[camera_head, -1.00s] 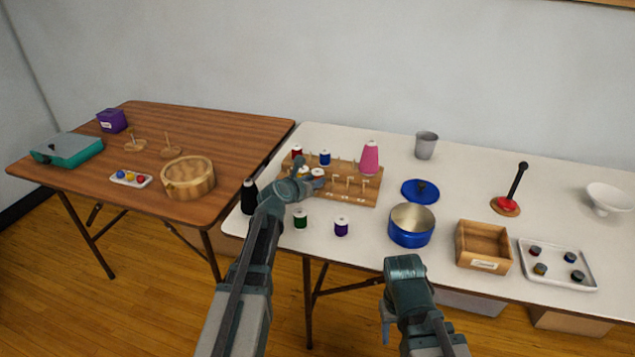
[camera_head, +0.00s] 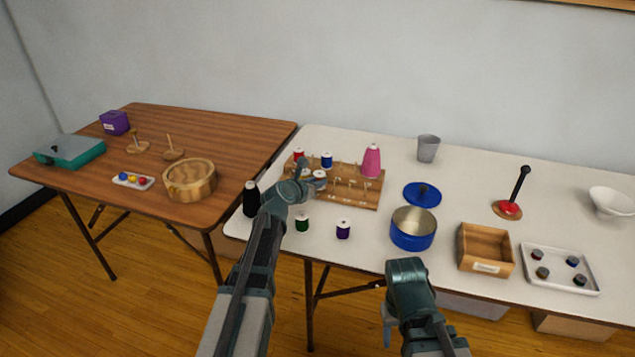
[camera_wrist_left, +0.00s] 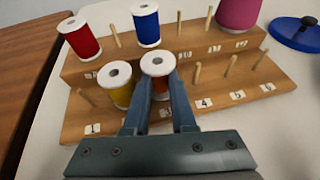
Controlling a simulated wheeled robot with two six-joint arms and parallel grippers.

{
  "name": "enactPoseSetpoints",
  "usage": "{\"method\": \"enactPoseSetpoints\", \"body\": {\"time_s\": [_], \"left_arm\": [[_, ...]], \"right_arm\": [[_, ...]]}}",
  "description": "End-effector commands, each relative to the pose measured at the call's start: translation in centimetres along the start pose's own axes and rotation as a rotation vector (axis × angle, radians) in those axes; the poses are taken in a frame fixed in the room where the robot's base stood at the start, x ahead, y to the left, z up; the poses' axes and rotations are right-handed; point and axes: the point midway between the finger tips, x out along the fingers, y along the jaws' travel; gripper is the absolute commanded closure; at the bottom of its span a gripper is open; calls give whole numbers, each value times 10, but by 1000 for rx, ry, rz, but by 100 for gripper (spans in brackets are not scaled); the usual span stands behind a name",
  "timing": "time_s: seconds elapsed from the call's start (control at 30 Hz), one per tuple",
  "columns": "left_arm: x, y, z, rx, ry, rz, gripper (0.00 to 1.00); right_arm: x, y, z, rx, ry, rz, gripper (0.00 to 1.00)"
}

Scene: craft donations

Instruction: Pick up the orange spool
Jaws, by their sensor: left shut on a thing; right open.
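The orange spool (camera_wrist_left: 158,65), with a white top, stands in the front row of the wooden spool rack (camera_wrist_left: 275,75) in the left wrist view. My left gripper (camera_wrist_left: 161,88) is shut around it, one finger on each side, hiding much of its body. In the head view my left gripper (camera_head: 308,184) is over the front left of the rack, and the spool is partly hidden there. The yellow spool (camera_wrist_left: 120,90) stands just left of the fingers. My right gripper (camera_head: 389,330) is open and empty, low in front of the white table.
Red (camera_wrist_left: 80,38) and blue (camera_wrist_left: 146,26) spools stand in the rack's back row, with a pink cone (camera_head: 371,161) at its right. Green (camera_head: 302,223) and purple (camera_head: 343,230) spools and a black cone (camera_head: 251,199) stand in front. A blue pot (camera_head: 413,233) is right.

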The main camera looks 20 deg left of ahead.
Motion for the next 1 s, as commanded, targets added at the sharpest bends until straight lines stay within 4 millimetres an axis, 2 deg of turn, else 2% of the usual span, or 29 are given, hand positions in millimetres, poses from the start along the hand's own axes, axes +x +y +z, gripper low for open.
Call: {"method": "enactPoseSetpoints", "body": {"time_s": [0.27,0.63,0.8,1.0], "left_arm": [[-12,0,30,0,0,0,100],[-33,0,81,0,0,0,100],[-37,0,90,0,0,0,100],[-37,0,89,0,0,0,100]], "right_arm": [[-32,3,2,0,0,0,50],[-87,8,5,0,0,0,50],[-97,9,6,0,0,0,50],[-96,9,6,0,0,0,50]]}}
